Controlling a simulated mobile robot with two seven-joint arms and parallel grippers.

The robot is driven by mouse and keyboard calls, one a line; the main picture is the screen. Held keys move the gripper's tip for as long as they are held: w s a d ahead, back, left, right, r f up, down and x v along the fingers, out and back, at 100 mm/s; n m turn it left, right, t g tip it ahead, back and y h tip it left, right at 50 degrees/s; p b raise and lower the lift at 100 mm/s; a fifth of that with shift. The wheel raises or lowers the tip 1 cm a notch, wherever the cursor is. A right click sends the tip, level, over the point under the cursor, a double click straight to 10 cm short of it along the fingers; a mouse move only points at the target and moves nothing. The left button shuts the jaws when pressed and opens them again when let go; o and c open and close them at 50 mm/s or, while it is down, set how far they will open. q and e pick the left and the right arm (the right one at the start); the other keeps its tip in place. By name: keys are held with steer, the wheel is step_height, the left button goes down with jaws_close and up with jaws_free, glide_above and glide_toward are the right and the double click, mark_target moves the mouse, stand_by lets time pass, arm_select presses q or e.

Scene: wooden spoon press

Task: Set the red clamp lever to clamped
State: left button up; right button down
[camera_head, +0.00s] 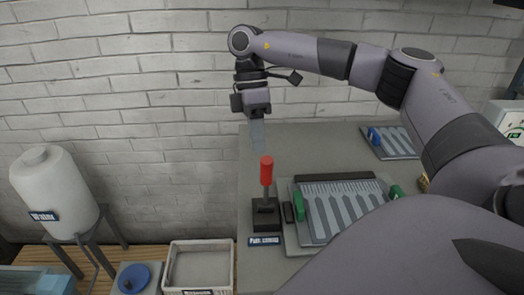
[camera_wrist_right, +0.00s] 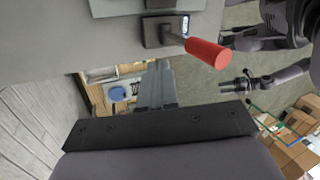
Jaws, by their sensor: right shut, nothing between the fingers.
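The red clamp lever (camera_head: 266,172) stands upright, with a red grip on a thin metal stem, on a black base (camera_head: 266,216) at the left side of the work table. In the right wrist view the red grip (camera_wrist_right: 208,53) points toward the right. My right gripper (camera_head: 257,148) hangs fingers down, just behind and above the lever in the head view. Its fingers (camera_wrist_right: 158,75) are shut and empty, apart from the grip.
Right of the lever base lies a grey plate with spoon-shaped grooves (camera_head: 335,228) and green end blocks (camera_head: 299,206). A blue-handled grooved plate (camera_head: 397,147) lies farther back. A white tank (camera_head: 53,190) and a pale bin (camera_head: 200,245) stand left of the table. My right arm covers the right side.

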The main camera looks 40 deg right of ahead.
mark_target(266, 184)
arm_select(q)
steer(key=shift+r, duration=0.15)
arm_select(e)
steer(key=s, duration=0.1)
steer(key=s+a, duration=0.1)
steer(key=s, duration=0.1)
steer(key=shift+s+a, duration=0.2)
steer(key=shift+a, duration=0.2)
arm_select(q)
steer(key=shift+s, duration=0.15)
arm_select(e)
steer(key=shift+w, duration=0.15)
